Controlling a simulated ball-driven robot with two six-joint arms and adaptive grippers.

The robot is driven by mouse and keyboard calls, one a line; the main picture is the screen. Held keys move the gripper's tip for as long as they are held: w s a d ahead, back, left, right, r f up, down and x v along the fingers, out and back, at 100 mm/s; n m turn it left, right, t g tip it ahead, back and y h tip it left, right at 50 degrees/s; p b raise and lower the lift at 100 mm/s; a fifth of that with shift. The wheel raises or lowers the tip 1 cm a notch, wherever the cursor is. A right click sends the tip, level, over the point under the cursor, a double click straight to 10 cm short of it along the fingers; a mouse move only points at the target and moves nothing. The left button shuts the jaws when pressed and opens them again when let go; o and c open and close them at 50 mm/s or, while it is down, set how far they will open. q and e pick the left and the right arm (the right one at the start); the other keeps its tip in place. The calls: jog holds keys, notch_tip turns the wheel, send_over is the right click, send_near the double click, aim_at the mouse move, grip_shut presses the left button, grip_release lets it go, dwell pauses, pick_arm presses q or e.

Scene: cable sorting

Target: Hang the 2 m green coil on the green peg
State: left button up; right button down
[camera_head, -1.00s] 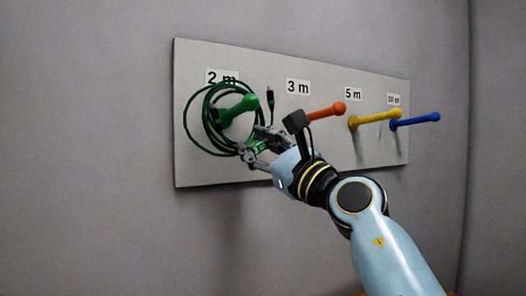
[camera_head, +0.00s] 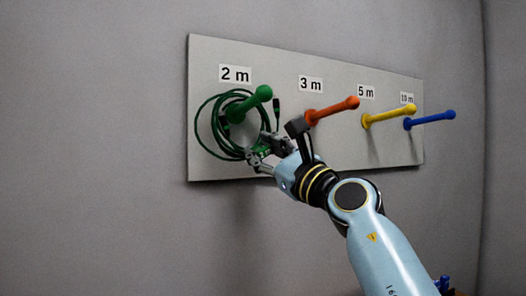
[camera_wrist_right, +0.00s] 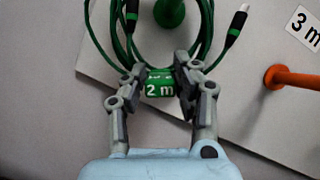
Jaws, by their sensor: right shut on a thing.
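The green coil (camera_head: 202,127) is around the green peg (camera_head: 250,104) under the "2 m" label, close to the board. The peg's round end sticks out through the loop. My right gripper (camera_head: 259,153) is at the lower right of the coil. In the right wrist view, the right gripper (camera_wrist_right: 161,84) is shut on the coil's green "2 m" tag (camera_wrist_right: 160,89), with a finger on each side. The green peg (camera_wrist_right: 169,12) shows above, inside the loop, and the coil's dark plugs hang beside it. Whether the coil rests on the peg is hard to tell. My left gripper is not in view.
The pale board (camera_head: 215,55) on the grey wall also bears an orange peg (camera_head: 333,110) at "3 m", a yellow peg (camera_head: 390,117) at "5 m" and a blue peg (camera_head: 430,120) at "10 m". The orange peg is close to the right wrist. The wall below the board is clear.

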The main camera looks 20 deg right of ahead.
jog(key=c, duration=0.9)
grip_release()
